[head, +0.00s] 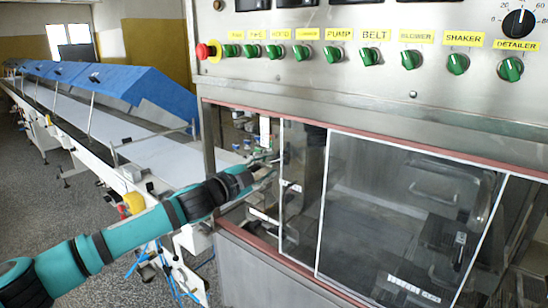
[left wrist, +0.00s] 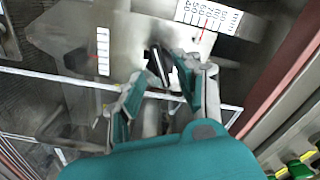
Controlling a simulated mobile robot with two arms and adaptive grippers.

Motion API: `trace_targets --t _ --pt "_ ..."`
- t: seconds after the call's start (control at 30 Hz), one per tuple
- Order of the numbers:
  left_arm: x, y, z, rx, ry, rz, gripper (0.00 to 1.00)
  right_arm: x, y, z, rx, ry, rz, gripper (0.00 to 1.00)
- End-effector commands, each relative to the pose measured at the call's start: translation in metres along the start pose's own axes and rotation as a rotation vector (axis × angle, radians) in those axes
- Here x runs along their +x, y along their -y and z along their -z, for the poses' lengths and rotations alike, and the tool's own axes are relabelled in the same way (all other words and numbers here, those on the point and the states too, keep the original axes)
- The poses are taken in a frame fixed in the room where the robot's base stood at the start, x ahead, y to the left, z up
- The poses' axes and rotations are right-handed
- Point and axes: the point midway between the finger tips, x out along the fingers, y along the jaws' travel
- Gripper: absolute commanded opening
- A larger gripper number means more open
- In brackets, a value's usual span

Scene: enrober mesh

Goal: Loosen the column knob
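My left gripper (head: 262,168) reaches from the left to the open left end of the enrober cabinet, beside its sliding glass panes. In the left wrist view my left gripper (left wrist: 163,82) has its two fingers apart, with a gap between the tips. A small dark handle-like part (left wrist: 158,64), which looks like the column knob, shows between and just beyond the fingertips against a metal plate (left wrist: 135,40). I cannot tell whether the fingers touch it. In the head view the knob is too small to make out. My right gripper is in neither view.
A white scale with a red pointer (left wrist: 208,14) sits near the knob. Glass panes (head: 400,215) cover the cabinet front to the right. A control panel with green knobs (head: 370,56) and a red stop button (head: 205,51) is above. A long conveyor (head: 150,143) runs left.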

Motion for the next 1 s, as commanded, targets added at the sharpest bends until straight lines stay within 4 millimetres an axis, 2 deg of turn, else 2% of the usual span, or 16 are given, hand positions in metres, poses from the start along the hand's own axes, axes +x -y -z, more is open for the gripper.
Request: trace_targets --t 0.1,0.23,0.4,0.6,0.87,1.0 --pt "0.019 0.002 0.001 -0.001 0.0 0.0 0.35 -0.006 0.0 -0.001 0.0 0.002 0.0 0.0" --pt "0.031 0.0 0.001 -0.001 0.001 0.0 0.35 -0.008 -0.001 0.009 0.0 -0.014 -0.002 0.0" --pt "0.036 0.0 0.0 0.0 0.0 0.0 0.35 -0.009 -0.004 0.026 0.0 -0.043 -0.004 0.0" --pt "0.036 0.0 0.0 0.0 0.0 0.0 0.35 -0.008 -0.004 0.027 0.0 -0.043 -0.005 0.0" --pt "0.035 0.0 0.0 0.0 0.0 0.0 0.02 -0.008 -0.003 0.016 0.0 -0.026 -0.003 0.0" --pt "0.035 0.0 0.0 -0.001 0.0 0.0 0.0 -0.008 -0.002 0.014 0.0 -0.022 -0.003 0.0"
